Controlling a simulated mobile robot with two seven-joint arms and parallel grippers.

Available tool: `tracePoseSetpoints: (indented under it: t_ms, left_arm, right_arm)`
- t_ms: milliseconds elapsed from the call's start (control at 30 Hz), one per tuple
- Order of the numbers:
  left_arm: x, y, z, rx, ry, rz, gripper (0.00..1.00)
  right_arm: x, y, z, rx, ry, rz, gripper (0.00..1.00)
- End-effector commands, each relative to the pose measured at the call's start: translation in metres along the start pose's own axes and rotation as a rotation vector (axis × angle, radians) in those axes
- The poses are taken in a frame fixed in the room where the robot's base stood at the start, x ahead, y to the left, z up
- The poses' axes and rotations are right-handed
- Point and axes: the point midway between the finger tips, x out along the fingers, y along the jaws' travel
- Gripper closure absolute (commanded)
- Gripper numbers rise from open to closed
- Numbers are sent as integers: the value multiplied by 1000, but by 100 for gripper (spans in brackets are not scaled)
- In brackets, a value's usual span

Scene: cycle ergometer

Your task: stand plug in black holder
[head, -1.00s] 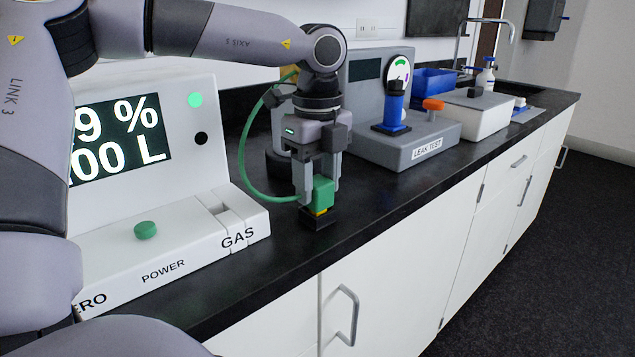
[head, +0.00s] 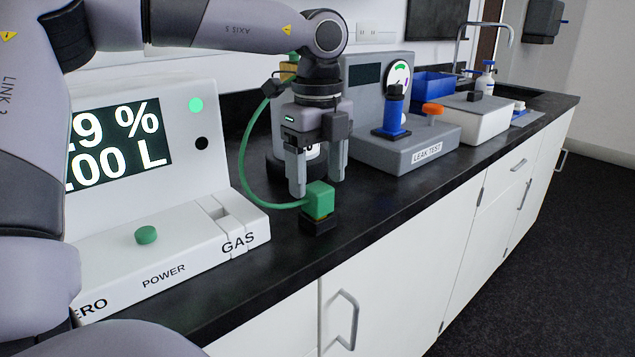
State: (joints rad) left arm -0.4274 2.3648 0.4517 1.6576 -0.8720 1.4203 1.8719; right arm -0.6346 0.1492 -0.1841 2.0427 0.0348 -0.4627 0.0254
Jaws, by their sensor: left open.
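The green plug (head: 319,199) stands upright in the small black holder (head: 320,224) near the counter's front edge. A green hose runs from the plug's left side up behind my gripper. My left gripper (head: 317,187) is open, with its fingers pointing down just above and behind the plug. Its fingers appear apart from the plug, which nothing grips. How deep the plug sits in the holder is partly hidden. My right gripper is not in view.
The white gas analyser (head: 150,215) with a lit display stands left of the holder. The grey leak test unit (head: 405,150) stands to the right, carrying a blue cylinder (head: 393,108) and an orange knob. A white box and blue bin (head: 436,82) are farther back. Counter right of the holder is clear.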

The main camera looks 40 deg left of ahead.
Motion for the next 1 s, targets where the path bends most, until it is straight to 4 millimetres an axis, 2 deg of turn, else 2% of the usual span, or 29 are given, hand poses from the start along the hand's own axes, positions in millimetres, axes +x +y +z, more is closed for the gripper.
tracePoseSetpoints:
  t_ms: [33, 200, 400, 600, 1000]
  left_arm:
    - [-14, 0, 0, -2, -2, -4, 28]
    - [-53, -1, 0, -1, -2, -3, 28]
    - [-84, 0, 0, 0, -1, -1, 28]
    - [-95, 0, 0, 1, 0, 1, 28]
    - [-95, 0, 0, 1, 1, 1, 28]
  right_arm:
    - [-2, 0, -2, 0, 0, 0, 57]
    - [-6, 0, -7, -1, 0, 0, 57]
    - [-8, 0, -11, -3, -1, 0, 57]
    - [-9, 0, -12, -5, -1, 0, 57]
    - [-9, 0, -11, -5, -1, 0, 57]
